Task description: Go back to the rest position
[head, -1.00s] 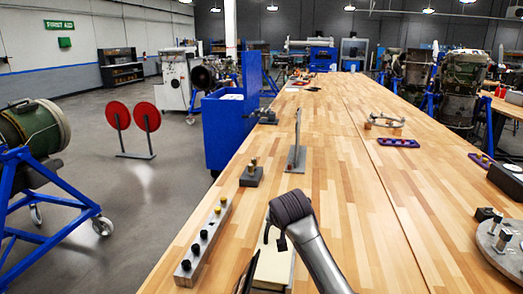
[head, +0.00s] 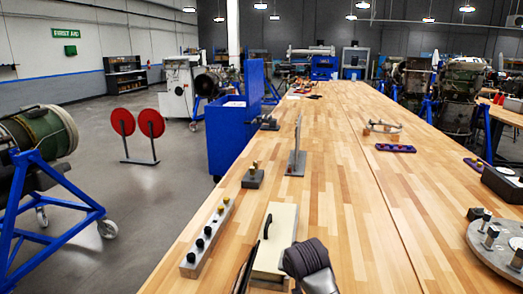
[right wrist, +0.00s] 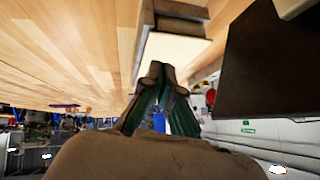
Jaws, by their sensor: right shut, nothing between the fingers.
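My right arm comes in at the bottom centre of the head view, where its dark wrist part (head: 306,258) is just right of a cream box (head: 275,238). Its fingers are not clear there. In the right wrist view the right gripper (right wrist: 157,70) shows its two fingers with tips together and nothing between them. A pale block-like thing (right wrist: 175,48) lies beyond the tips; I cannot tell whether they touch it.
The long wooden table (head: 350,200) is clear in its middle. A grey bar with knobs (head: 207,240), a small knobbed block (head: 253,178) and an upright plate (head: 297,155) stand left. A round grey plate (head: 500,245) is at right.

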